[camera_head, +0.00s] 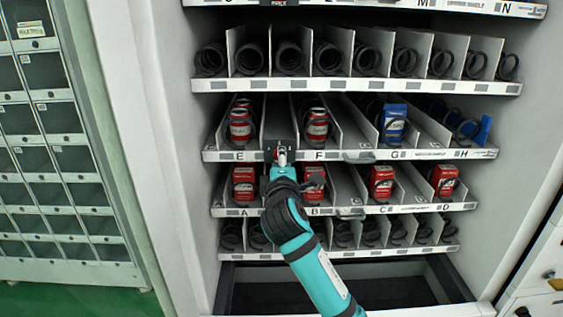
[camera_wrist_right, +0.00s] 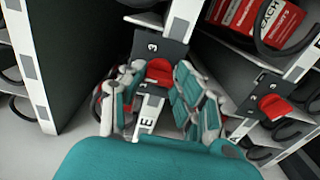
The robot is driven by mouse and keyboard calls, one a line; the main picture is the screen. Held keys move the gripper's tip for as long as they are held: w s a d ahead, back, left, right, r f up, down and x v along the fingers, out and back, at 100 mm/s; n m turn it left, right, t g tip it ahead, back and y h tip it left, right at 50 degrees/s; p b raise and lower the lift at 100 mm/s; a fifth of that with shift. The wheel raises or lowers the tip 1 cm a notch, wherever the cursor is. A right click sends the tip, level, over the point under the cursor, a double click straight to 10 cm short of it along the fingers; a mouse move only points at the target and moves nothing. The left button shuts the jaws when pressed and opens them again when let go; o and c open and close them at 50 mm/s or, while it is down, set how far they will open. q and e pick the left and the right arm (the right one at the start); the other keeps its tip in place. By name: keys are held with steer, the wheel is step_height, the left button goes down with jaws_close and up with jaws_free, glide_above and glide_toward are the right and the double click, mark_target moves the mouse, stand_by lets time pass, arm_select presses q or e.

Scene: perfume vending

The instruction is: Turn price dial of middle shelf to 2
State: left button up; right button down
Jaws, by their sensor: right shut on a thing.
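The middle shelf's price dial (camera_head: 278,148) sits on the front rail between labels E and F, mostly covered by my right gripper (camera_head: 282,160) in the head view. My left gripper is in neither view.
A similar red dial (camera_wrist_right: 270,105) shows at right in the wrist view. Red cans (camera_head: 240,130) and a blue pack (camera_head: 394,122) stand in the middle shelf's coils. Red boxes (camera_head: 382,182) stand one shelf below. The machine's white side wall (camera_head: 165,150) borders the left.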

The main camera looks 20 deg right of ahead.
steer(key=c, duration=1)
jaws_free()
steer(key=shift+o, duration=0.2)
steer(key=v, duration=1.2)
